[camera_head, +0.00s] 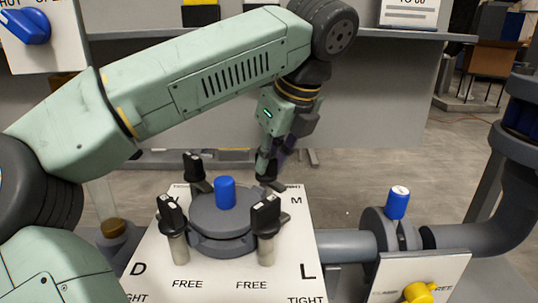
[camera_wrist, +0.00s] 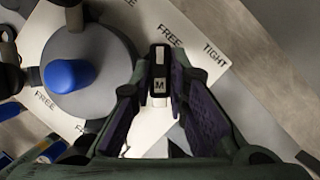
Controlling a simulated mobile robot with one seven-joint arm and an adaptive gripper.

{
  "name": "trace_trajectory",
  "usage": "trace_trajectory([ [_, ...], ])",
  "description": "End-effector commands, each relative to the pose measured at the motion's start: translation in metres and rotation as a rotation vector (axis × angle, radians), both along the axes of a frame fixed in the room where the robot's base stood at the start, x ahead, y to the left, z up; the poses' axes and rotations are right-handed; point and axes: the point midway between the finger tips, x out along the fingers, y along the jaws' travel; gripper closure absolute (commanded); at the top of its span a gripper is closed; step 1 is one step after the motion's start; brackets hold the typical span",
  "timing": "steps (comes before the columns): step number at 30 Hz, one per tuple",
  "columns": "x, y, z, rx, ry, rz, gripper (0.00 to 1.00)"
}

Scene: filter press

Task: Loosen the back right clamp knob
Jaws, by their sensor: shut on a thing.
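The back right clamp knob is a black bar marked M, with a white stripe; it shows in the wrist view (camera_wrist: 159,85). My gripper (camera_head: 267,172) comes down on it from above, and its two fingers (camera_wrist: 161,77) are shut on the knob's sides. In the wrist view the striped end points up, near the word FREE; TIGHT is printed farther right. In the head view my fingers hide most of this knob. It stands at the back right of the round grey lid (camera_head: 205,215) on the white panel (camera_head: 215,278).
Other black clamp knobs stand around the lid: back left (camera_head: 193,167), front left (camera_head: 172,218) and front right (camera_head: 265,222). A blue cap (camera_head: 225,192) rises from the lid's middle, close to my gripper. A pipe with a blue-topped valve (camera_head: 397,203) is at right.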

Motion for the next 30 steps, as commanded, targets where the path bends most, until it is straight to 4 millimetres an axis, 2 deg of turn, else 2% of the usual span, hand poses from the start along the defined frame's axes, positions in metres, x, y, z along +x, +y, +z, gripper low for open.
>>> trace_trajectory([
  [7, 0.0001, -0.0007, -0.0004, 0.000, 0.003, 0.061, 1.00],
  [21, 0.0001, -0.0004, -0.0008, 0.000, 0.003, 0.074, 1.00],
  [22, 0.0001, -0.0005, -0.0009, -0.001, 0.002, 0.074, 0.84],
  [30, 0.0003, -0.0005, -0.0005, -0.001, 0.001, 0.073, 0.66],
])
